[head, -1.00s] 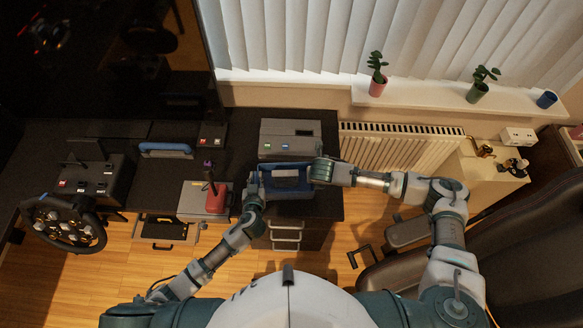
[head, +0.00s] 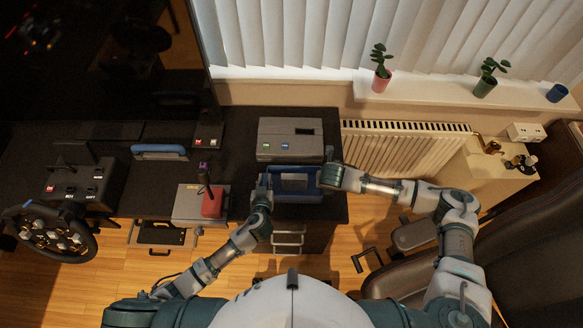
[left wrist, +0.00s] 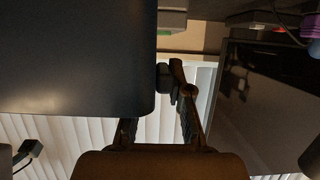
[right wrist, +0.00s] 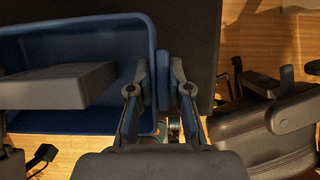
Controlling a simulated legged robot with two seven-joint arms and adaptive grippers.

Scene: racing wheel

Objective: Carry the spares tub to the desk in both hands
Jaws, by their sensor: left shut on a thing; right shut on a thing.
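The blue spares tub (head: 293,196) is over the right end of the dark desk (head: 236,150), in front of a grey box. I cannot tell whether it touches the desk top. My left gripper (head: 264,192) is shut on the tub's left side. My right gripper (head: 329,174) is shut on its right side. In the right wrist view, my right gripper (right wrist: 161,85) grips the right end of the blue tub (right wrist: 100,122), and a grey block sits inside. In the left wrist view, the dark tub side (left wrist: 75,60) fills the upper left beside my left gripper (left wrist: 178,85).
The grey box (head: 290,138) stands just behind the tub. A radiator (head: 400,150) and dark chair (head: 520,230) are on the right.

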